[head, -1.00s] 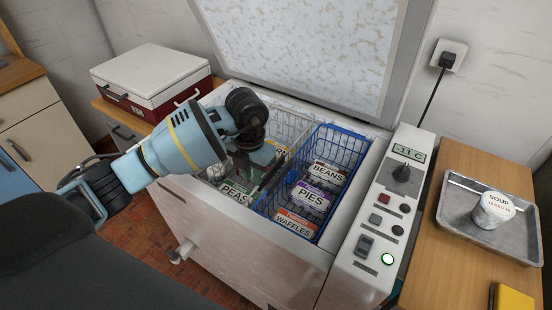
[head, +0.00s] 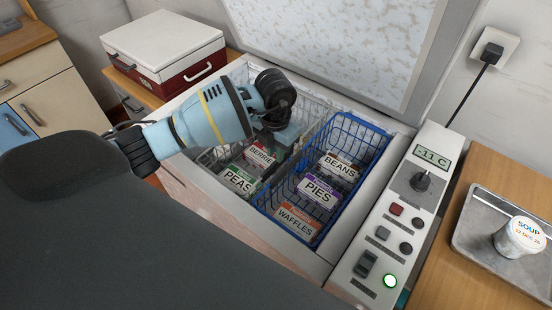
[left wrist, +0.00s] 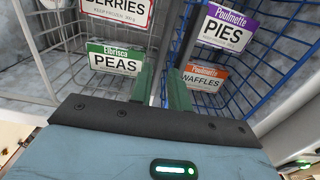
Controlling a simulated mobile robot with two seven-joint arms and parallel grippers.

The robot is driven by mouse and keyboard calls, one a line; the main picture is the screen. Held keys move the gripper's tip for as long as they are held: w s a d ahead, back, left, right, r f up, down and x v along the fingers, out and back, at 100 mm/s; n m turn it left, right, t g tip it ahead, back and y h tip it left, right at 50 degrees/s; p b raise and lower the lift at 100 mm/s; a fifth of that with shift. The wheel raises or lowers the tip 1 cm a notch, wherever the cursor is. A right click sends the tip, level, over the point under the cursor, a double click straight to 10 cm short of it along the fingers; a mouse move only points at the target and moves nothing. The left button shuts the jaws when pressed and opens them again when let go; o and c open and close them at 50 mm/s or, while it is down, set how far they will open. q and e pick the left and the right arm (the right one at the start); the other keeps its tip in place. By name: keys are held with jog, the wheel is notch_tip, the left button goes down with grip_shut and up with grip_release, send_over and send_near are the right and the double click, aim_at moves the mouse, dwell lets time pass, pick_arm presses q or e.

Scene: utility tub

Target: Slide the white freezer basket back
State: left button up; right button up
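The white freezer basket (head: 310,103) is a wire basket in the left part of the open chest freezer. It holds a PEAS pack (head: 238,180) and a BERRIES pack (head: 260,155); its wires also show in the left wrist view (left wrist: 60,45). My left gripper (head: 283,150) is over it, pointing down near its side toward the blue basket. In the left wrist view, the two green fingers (left wrist: 161,75) are apart with a gap between them. Whether a basket wire lies in that gap is unclear. My arm hides part of the white basket. My right gripper is out of view.
A blue wire basket (head: 376,143) with BEANS, PIES and WAFFLES packs stands close on the right. The raised lid (head: 335,40) is behind. The control panel (head: 400,220) and a tray (head: 475,232) with a soup tub (head: 520,237) are at right.

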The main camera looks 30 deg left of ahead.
pick_arm(q)
jog(key=shift+f, duration=1.95)
jog(key=shift+c, duration=0.2)
grip_shut()
